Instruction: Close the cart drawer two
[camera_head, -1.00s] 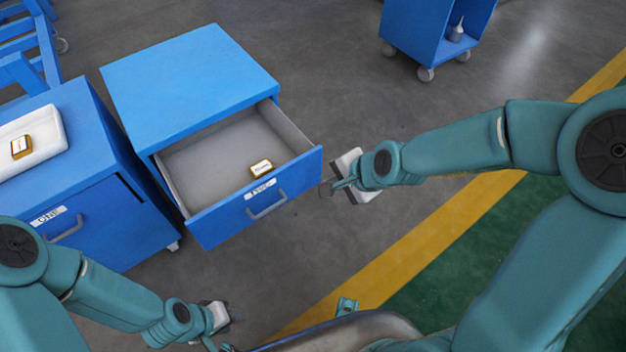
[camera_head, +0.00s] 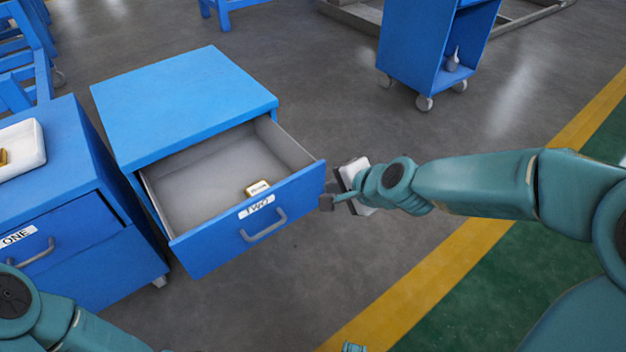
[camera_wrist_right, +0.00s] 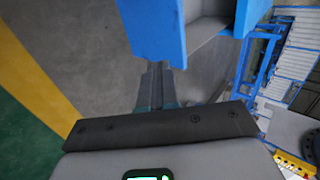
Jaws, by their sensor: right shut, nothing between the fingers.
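The blue cart drawer two (camera_head: 230,232), labelled TWO, is pulled well out of its blue cart (camera_head: 180,100). Its grey inside shows, with a small gold-and-white box (camera_head: 257,188) near the front panel. A grey bar handle (camera_head: 264,226) is on the front. My right gripper (camera_head: 332,197) is shut and empty, close to the right end of the drawer front. In the right wrist view the shut fingers (camera_wrist_right: 155,85) point at the blue drawer front (camera_wrist_right: 155,30); I cannot tell whether they touch it. My left gripper is out of view; part of that arm shows at lower left.
A cart with a drawer labelled ONE (camera_head: 30,250) stands close on the left, with a white tray (camera_head: 25,150) on top. A blue wheeled shelf cart (camera_head: 415,50) stands at the back. Grey floor (camera_head: 300,300) in front of drawer two is clear.

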